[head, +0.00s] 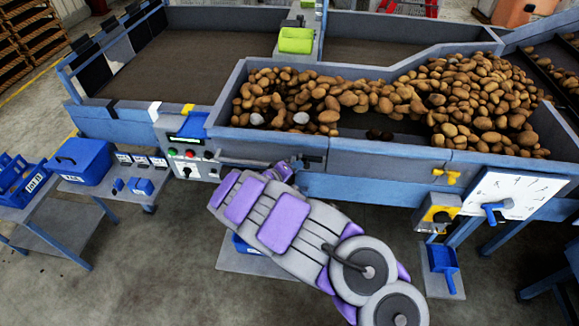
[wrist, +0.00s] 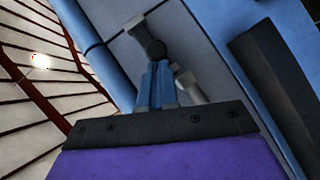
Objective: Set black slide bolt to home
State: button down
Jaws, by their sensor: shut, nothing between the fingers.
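In the wrist view, my gripper (wrist: 158,78) is shut and empty. Its blue-grey fingers point up the picture at a dark round knob (wrist: 156,49), which looks like the end of the black slide bolt. The fingertips are very close to the knob; I cannot tell whether they touch it. A grey bracket (wrist: 137,22) shows just behind the knob. In the head view, my arm reaches to the blue machine front, and its body hides the fingers. A small dark fitting (head: 311,160), probably the bolt, shows just right of the arm's end.
The potato hopper (head: 330,144) rises above this spot. A control panel (head: 187,150) with buttons is left of my arm. A yellow valve handle (head: 447,176) and a white dial board (head: 510,192) are to the right. A blue toolbox (head: 84,160) stands on the left table.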

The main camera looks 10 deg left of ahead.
dwell(0.3)
jog(key=d+b, duration=0.3)
jog(key=d, duration=0.1)
jog(key=shift+s+d, duration=0.15)
jog(key=shift+d, duration=0.1)
dwell(0.3)
jog(key=shift+a+r, duration=0.3)
jog(key=shift+a, duration=0.2)
jog(key=p, duration=0.2)
send_near(306, 167)
jog(key=shift+s+a+r, duration=0.55)
jog(key=shift+a+r, duration=0.2)
jog(key=shift+a, duration=0.05)
jog(key=shift+s+a+r, duration=0.55)
jog(key=shift+a+r, duration=0.15)
jog(key=shift+a, duration=0.1)
